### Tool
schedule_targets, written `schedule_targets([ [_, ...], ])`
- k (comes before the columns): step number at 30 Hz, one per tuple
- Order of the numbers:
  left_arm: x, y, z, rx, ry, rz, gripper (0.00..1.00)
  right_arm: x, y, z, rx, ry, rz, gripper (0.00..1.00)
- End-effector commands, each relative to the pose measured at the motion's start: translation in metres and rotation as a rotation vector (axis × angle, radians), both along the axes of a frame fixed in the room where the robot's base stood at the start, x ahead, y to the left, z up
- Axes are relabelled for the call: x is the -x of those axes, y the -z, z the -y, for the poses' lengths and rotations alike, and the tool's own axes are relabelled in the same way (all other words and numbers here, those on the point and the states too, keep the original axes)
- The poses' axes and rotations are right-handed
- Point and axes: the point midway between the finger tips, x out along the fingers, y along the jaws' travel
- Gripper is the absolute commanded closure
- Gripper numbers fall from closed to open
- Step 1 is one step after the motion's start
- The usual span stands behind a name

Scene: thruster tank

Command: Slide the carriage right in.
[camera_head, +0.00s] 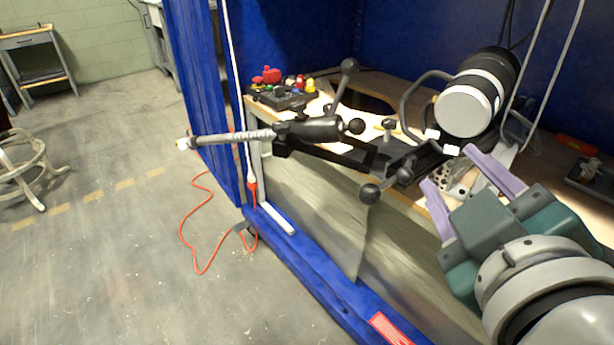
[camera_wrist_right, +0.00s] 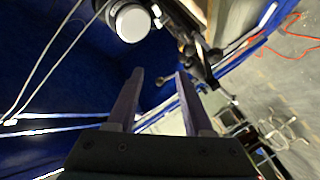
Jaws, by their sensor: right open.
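A black slide assembly (camera_head: 370,156) with ball-ended levers, which looks like the carriage, lies along the bench front in the head view. A ribbed metal rod (camera_head: 233,137) with a pale tip runs from it out to the left, past the bench edge. It also shows, partly and small, in the right wrist view (camera_wrist_right: 195,62). My right gripper (camera_head: 450,168) is open and empty, its purple fingers just right of the assembly's right end. The open fingers also show in the right wrist view (camera_wrist_right: 160,75). Contact cannot be told. My left gripper is out of view.
A black-and-white cylinder (camera_head: 470,104) stands behind the right end, beside a grey curved handle (camera_head: 407,104). A control box (camera_head: 283,93) with coloured knobs sits at the bench's back left. Blue walls enclose the bench. The floor at left is open, with an orange cable (camera_head: 187,241).

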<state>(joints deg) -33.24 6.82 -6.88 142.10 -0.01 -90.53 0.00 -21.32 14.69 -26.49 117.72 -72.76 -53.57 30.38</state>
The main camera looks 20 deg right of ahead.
Motion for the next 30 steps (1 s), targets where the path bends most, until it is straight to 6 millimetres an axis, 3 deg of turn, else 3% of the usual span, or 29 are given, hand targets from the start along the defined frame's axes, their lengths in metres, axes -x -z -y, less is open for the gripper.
schedule_targets([
  [1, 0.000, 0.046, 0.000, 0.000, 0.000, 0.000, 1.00, -0.003, 0.042, -0.006, 0.027, -0.030, 0.024, 0.48],
  [6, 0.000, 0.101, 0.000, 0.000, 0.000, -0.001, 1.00, -0.011, 0.086, -0.027, 0.109, -0.126, 0.096, 0.48],
  [9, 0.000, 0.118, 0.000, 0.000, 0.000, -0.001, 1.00, -0.013, 0.100, -0.036, 0.141, -0.165, 0.120, 0.48],
  [17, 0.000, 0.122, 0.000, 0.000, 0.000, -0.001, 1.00, -0.025, 0.101, -0.041, 0.166, -0.196, 0.141, 0.48],
  [30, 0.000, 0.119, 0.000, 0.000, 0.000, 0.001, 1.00, -0.100, 0.101, -0.025, 0.164, -0.195, 0.138, 0.48],
])
